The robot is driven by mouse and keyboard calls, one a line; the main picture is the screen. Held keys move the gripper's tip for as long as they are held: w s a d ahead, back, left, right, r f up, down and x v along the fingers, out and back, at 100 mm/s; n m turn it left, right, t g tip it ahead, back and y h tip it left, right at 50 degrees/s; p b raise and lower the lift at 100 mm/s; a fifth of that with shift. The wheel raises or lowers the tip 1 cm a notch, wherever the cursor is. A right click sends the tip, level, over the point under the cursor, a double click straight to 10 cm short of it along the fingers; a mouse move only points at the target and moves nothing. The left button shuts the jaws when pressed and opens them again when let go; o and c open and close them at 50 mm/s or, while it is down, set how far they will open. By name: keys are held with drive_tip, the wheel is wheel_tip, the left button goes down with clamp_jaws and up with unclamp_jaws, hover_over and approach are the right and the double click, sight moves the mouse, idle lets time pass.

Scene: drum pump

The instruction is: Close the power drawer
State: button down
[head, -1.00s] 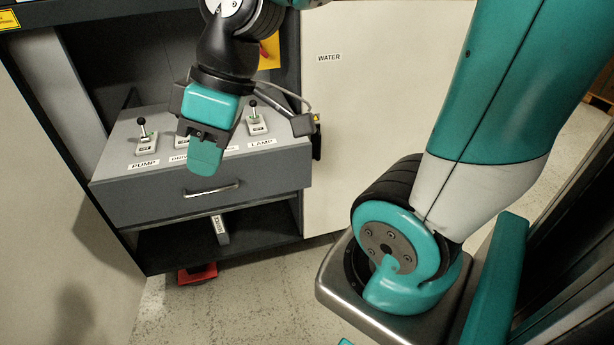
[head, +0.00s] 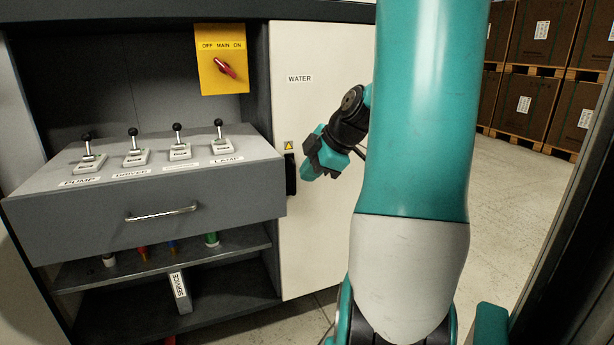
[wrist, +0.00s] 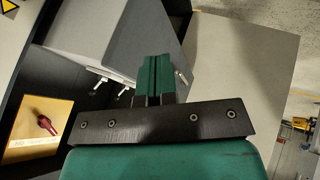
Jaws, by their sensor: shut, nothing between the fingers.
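The grey drawer (head: 150,212) stands out from the cabinet, its front well forward of the cabinet's frame. It has a silver bar handle (head: 162,212) and several black-knobbed levers on its top, with labels such as PUMP and LAMP. In the wrist view the drawer (wrist: 150,45) is tilted at the upper left. My gripper (head: 312,168) is to the right of the drawer, in front of the white WATER door, apart from the handle. Its teal fingers are shut together and empty; they also show in the wrist view (wrist: 154,80).
A yellow main switch plate (head: 221,60) with a red knob is on the back above the drawer. The white WATER door (head: 318,120) has a black handle (head: 290,175). An open shelf (head: 90,270) and a SERVICE-labelled part (head: 180,290) are below. Boxes on pallets (head: 545,80) stand far right.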

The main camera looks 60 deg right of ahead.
sight(278, 194)
drive_tip(key=shift+w+d+f+b, duration=0.15)
drive_tip(key=shift+w+d+f, duration=0.2)
drive_tip(key=shift+w+f, duration=0.75)
drive_tip(key=shift+w+d+f+b, duration=0.15)
drive_tip(key=shift+w+d+f, duration=0.15)
drive_tip(key=shift+w+f, duration=0.8)
drive_tip(key=shift+w+d+f+b, duration=0.15)
drive_tip(key=shift+w+d+f, duration=0.35)
drive_tip(key=shift+w, duration=1.05)
drive_tip(key=shift+a+f, duration=0.15)
